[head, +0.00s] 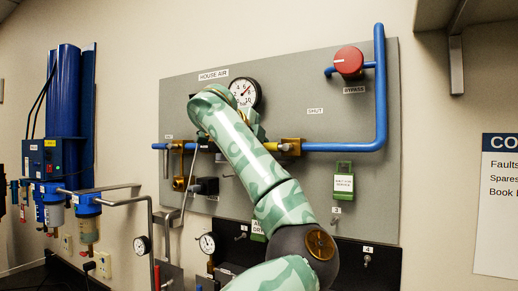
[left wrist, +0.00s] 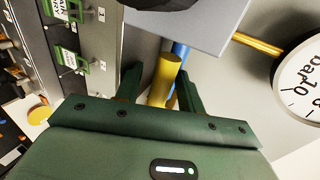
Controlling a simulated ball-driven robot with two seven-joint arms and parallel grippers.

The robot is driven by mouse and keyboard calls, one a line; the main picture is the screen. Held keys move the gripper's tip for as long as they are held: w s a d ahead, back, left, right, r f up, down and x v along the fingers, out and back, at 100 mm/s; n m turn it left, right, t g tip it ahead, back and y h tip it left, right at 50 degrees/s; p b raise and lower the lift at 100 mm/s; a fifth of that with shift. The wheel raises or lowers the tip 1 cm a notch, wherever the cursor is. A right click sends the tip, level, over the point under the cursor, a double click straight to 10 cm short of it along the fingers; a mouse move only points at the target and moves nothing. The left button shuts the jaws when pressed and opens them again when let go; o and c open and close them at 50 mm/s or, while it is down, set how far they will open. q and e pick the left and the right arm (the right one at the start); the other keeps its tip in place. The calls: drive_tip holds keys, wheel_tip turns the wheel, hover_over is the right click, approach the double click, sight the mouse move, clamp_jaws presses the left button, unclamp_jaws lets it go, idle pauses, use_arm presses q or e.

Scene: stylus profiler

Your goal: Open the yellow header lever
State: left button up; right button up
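The yellow header lever (left wrist: 163,82) shows in the left wrist view as a thick yellow bar between the two dark green fingers of my left gripper (left wrist: 160,78). A gap shows between the left finger and the lever; the right finger is close beside it, and contact is unclear. The fingers are apart. The blue header pipe (left wrist: 180,52) lies behind the lever. In the head view my green patterned arm crosses the panel and hides my gripper and most or all of the lever; the blue pipe (head: 340,147) runs out to the right. My right gripper is not in view.
A round pressure gauge (head: 244,93) is close beside my wrist; it also shows in the left wrist view (left wrist: 302,82). A red bypass knob (head: 349,61), a brass fitting (head: 291,147) and a green tag (head: 343,183) are on the grey panel (head: 290,80). Blue filters (head: 66,110) stand left.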

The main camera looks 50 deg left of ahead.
use_arm(q)
drive_tip(key=shift+s, duration=0.1)
drive_tip(key=shift+s+d+r, duration=0.15)
drive_tip(key=shift+s+r, duration=0.05)
drive_tip(key=shift+s, duration=0.1)
drive_tip(key=b+v, duration=0.4)
drive_tip(key=v, duration=1.1)
drive_tip(key=shift+s, duration=0.25)
